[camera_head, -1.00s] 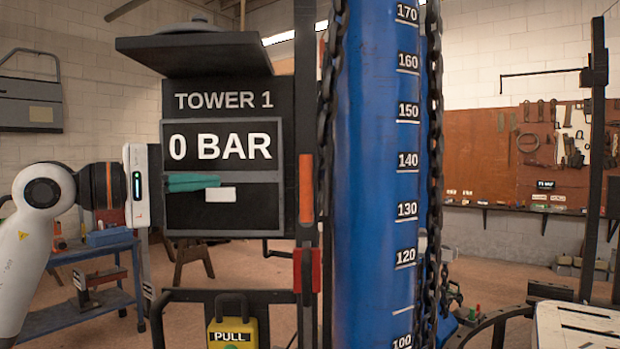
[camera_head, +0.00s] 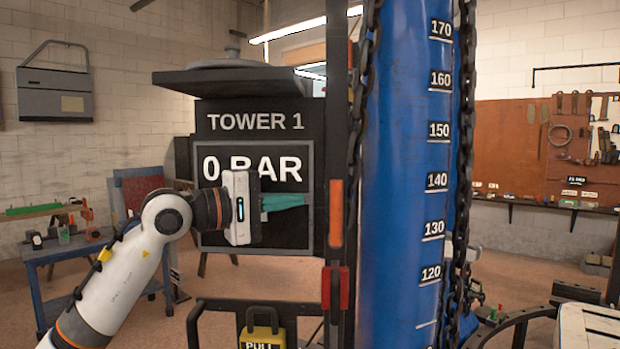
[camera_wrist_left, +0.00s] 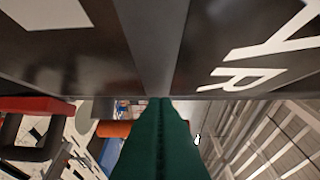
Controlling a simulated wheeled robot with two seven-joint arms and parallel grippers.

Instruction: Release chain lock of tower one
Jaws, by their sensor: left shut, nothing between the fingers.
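The black tower one panel (camera_head: 240,121) stands in the middle, its display reading 0 BAR. Dark chains (camera_head: 358,120) hang along the blue cylinder (camera_head: 400,200) at right. An orange bar (camera_head: 336,214) and a red block (camera_head: 335,288) sit on the black post left of it. A yellow PULL tag (camera_head: 262,338) hangs below, cut by the frame edge. My left gripper (camera_head: 304,201) is shut and empty in front of the panel, its green fingers pointing right towards the post. In the left wrist view the orange bar (camera_wrist_left: 118,129) and red block (camera_wrist_left: 40,136) lie left of the fingers. My right gripper is not visible.
A blue work table (camera_head: 60,250) with tools stands at left. A tool board (camera_head: 520,140) hangs on the back wall at right. A black tubular frame (camera_head: 205,310) runs below the panel. Open floor lies between the table and the tower.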

